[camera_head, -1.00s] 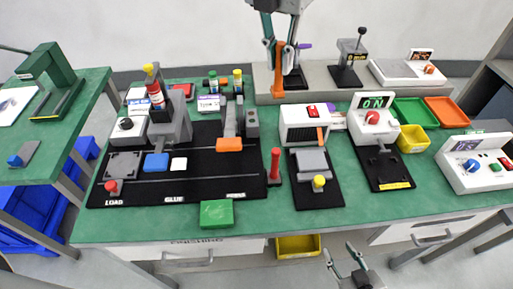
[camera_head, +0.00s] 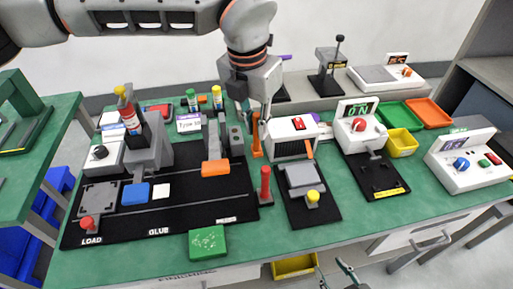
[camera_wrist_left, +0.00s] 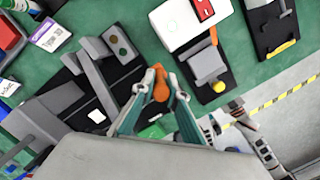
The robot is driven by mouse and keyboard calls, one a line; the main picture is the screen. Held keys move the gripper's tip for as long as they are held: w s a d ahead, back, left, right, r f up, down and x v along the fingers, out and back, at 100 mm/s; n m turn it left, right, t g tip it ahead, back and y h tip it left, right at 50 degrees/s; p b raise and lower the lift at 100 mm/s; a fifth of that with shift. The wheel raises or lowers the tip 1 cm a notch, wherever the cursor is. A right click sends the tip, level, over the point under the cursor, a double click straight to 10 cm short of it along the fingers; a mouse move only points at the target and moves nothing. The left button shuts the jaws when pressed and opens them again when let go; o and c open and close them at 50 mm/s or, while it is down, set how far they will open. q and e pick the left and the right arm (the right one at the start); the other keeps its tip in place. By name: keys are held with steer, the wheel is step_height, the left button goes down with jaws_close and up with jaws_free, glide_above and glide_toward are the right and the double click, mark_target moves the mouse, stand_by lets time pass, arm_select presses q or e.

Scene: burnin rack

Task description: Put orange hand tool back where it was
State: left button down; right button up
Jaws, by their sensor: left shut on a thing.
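My left gripper (camera_head: 257,117) comes down from the top of the head view, shut on the orange hand tool (camera_head: 256,138). The tool hangs upright, low over the green bench between the grey two-button block and the white box with a red switch. I cannot tell whether its lower end touches the bench. In the left wrist view the orange tool (camera_wrist_left: 160,85) shows between the two fingertips. My right gripper (camera_head: 332,268) is at the bottom of the head view, in front of the bench, open and empty.
A red upright handle (camera_head: 265,185) stands just in front of the tool. The white box (camera_head: 297,136) is close on its right, the grey two-button block (camera_head: 236,139) on its left. Green (camera_head: 398,114) and orange (camera_head: 430,112) trays lie at the back right.

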mark_target(256, 145)
arm_select(q)
steer(key=shift+f+b, duration=0.3)
steer(key=shift+f, duration=3.3)
steer(key=shift+f, duration=0.15)
steer(key=c, duration=2)
jaws_free()
steer(key=r, duration=0.4)
steer(key=s+r+p, duration=0.1)
steer(key=r, duration=0.3)
steer(key=a+r, duration=0.1)
steer(key=r, duration=0.3)
steer(key=shift+s+r, duration=0.1)
steer(key=shift+s, duration=0.1)
